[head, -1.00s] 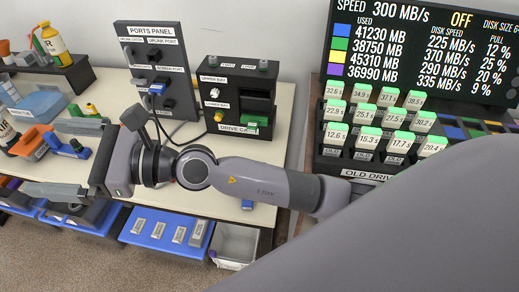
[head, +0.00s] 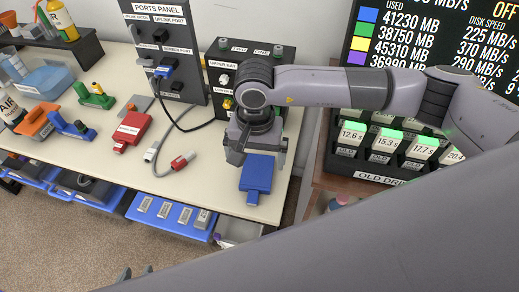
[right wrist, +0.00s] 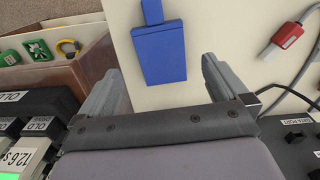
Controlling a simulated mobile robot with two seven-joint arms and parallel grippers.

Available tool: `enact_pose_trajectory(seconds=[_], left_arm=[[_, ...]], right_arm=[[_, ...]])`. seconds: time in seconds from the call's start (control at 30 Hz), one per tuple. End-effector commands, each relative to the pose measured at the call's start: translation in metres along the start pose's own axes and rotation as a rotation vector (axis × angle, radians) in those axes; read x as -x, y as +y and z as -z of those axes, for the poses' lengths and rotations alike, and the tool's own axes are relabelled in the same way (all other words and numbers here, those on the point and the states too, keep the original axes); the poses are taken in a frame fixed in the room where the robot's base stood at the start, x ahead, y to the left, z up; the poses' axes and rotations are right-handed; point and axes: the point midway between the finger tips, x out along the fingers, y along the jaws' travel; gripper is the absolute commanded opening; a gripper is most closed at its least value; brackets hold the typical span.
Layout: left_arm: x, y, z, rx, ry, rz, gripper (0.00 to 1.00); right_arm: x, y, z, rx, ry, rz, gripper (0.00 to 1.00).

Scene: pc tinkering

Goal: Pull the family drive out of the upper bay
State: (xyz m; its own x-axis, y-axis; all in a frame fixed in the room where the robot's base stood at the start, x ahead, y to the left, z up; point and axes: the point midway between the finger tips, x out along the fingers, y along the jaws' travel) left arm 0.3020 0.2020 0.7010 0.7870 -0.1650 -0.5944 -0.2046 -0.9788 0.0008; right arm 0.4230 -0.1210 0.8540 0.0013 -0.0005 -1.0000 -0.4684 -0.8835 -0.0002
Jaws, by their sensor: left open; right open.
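The drive cage (head: 286,57) stands at the back of the table, with an upper bay label (head: 222,65). My right arm and gripper cover most of its front, so I cannot see what is in the upper bay. My right gripper (head: 258,156) points down in front of the cage, open and empty. A blue drive (head: 257,173) lies on the table near the front edge, just below the fingers. In the right wrist view the blue drive (right wrist: 160,52) lies beyond the two spread fingers (right wrist: 162,72).
A ports panel (head: 190,25) stands left of the cage with a blue plug and cable. A red drive (head: 131,127) and a loose cable's red plug (head: 183,160) lie on the table (head: 215,190). The old-drive rack (head: 345,165) stands right.

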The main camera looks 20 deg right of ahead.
Motion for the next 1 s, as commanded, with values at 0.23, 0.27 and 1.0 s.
enact_pose_trajectory(seconds=[0.23, 0.27, 1.0], left_arm=[[0.003, 0.000, 0.004, 0.000, 0.000, 0.000, 0.41], [0.003, 0.000, 0.004, 0.000, 0.000, 0.000, 0.41], [0.004, 0.000, 0.006, 0.000, -0.001, 0.001, 0.41]], right_arm=[[-0.031, 0.001, -0.001, -0.001, -0.004, -0.006, 1.00], [-0.036, 0.001, -0.001, -0.002, -0.004, -0.005, 1.00], [-0.069, 0.000, -0.001, -0.001, -0.002, 0.000, 0.58]])
